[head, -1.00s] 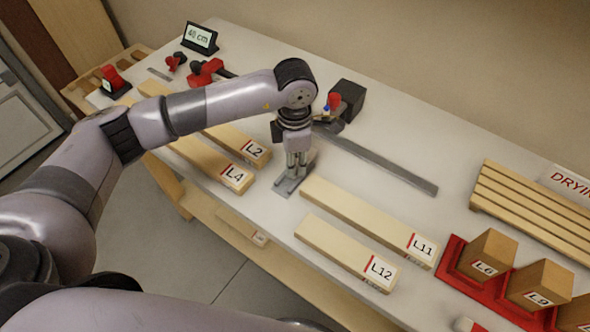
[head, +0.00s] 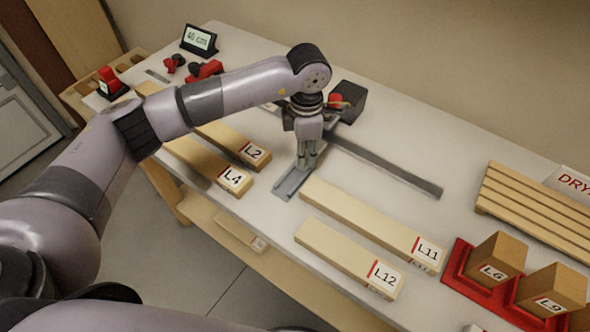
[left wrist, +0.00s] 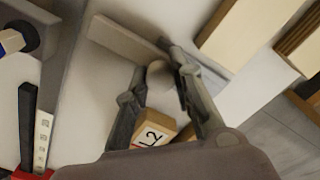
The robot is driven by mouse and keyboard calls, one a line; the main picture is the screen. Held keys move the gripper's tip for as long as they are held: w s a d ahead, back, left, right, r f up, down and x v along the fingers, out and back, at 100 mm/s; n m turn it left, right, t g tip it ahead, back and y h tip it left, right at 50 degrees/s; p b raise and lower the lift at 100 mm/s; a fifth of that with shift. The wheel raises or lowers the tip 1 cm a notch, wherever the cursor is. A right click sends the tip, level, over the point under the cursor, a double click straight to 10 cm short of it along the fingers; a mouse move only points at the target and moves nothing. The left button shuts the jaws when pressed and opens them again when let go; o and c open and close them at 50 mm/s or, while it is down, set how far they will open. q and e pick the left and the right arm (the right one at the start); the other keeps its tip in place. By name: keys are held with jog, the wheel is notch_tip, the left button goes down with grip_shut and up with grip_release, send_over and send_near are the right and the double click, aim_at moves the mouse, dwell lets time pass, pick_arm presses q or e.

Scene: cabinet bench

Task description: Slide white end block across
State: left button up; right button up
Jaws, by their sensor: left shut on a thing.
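My left gripper (head: 306,163) points down at the middle of the bench, over the grey metal track (head: 288,187) between the two pairs of labelled bars. In the left wrist view its fingers (left wrist: 160,76) are closed around a small pale rounded piece (left wrist: 157,70), which looks like a knob. A pale off-white block (left wrist: 125,41), probably the end block, lies just beyond the fingers beside the track (left wrist: 203,68). Whether the knob belongs to it I cannot tell. In the head view the gripper hides the block. My right gripper is not in view.
Bars L2 (head: 232,143) and L4 (head: 207,164) lie left of the gripper; L11 (head: 365,217) and L12 (head: 340,252) lie right. A long grey rail (head: 390,168) and a black box (head: 349,101) are behind. A red rack (head: 459,262) holds wooden blocks at right.

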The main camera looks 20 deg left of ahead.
aim_at(307, 150)
pick_arm(q)
jog(key=shift+w+d+b, duration=0.2)
jog(key=shift+w+b, duration=0.35)
dwell(0.4)
jog(key=o, duration=1.1)
jog(key=shift+c, duration=0.2)
jog(key=shift+r, duration=0.1)
jog(key=shift+r+p, duration=2)
jog(key=shift+r, duration=2.45)
jog(key=shift+f, duration=0.15)
